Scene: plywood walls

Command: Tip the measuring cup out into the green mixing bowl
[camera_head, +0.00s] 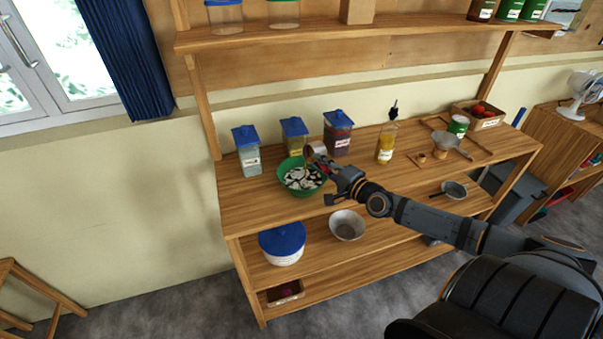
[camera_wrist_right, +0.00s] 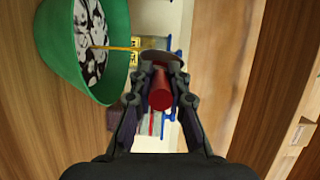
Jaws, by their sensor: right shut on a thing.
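The green mixing bowl (camera_head: 303,193) stands on the worktop near its left front, with black and white contents inside. It also fills the upper left of the right wrist view (camera_wrist_right: 68,66). My right gripper (camera_head: 323,163) is at the bowl's upper right edge in the head view. In the wrist view this gripper (camera_wrist_right: 160,97) is shut on a red handle, which I take to be that of the measuring cup (camera_wrist_right: 160,57). The cup shows small in the head view (camera_head: 316,149); its tilt and what is in it I cannot tell. My left gripper is out of view.
Blue-lidded jars (camera_head: 246,160) stand close behind the bowl. A bottle of yellow liquid (camera_head: 386,147) stands to the right, then a sieve (camera_head: 453,145) and a crate (camera_head: 481,113). A metal bowl (camera_head: 347,226) and a blue-lidded tub (camera_head: 283,248) are on the shelf below.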

